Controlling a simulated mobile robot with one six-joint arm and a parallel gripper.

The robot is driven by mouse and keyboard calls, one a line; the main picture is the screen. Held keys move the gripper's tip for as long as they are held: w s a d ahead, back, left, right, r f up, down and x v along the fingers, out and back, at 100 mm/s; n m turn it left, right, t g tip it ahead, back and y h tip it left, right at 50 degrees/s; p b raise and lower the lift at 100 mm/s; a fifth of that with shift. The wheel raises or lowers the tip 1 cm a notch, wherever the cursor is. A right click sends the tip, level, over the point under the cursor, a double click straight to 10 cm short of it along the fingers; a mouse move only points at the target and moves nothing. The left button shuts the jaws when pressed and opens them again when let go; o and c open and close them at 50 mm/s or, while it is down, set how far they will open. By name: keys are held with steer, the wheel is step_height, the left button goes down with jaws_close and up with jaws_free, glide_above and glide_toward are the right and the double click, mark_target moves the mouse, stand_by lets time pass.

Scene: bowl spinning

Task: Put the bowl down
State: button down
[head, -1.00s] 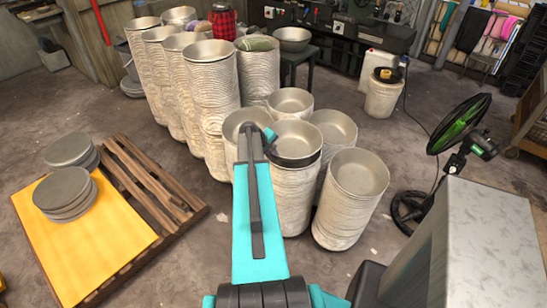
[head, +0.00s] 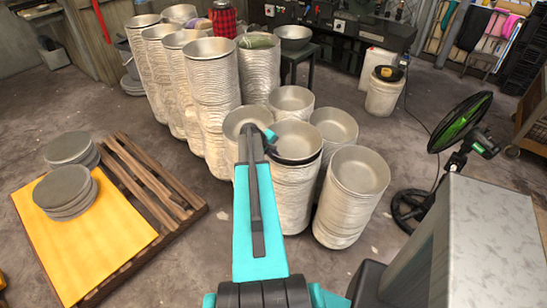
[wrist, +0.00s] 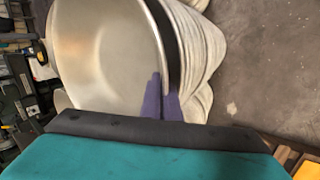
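The metal bowl (head: 297,136) is at the top of the middle stack of bowls (head: 292,195) in the head view. A dark band shows between its rim and the stack below, so I cannot tell whether it fully rests there. My gripper (head: 269,136) is at the bowl's left rim, partly hidden by my arm. In the wrist view the bowl (wrist: 105,50) fills the upper middle. My gripper's purple fingers (wrist: 163,103) lie on either side of its rim, shut on it.
Other bowl stacks stand close by: left (head: 247,122), behind (head: 291,99), right (head: 359,172) and back right (head: 334,126). Taller stacks (head: 210,90) stand at back left. A pallet (head: 150,180) with discs lies left.

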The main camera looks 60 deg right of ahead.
steer(key=c, duration=2)
jaws_free()
steer(key=shift+f, duration=0.1)
steer(key=shift+r+p, duration=0.6)
steer(key=shift+r, duration=0.15)
steer(key=b+v, duration=0.3)
steer(key=v, duration=0.8)
steer(key=shift+w+a+r, duration=0.1)
steer(key=shift+a+r, duration=0.15)
steer(key=shift+a, duration=0.05)
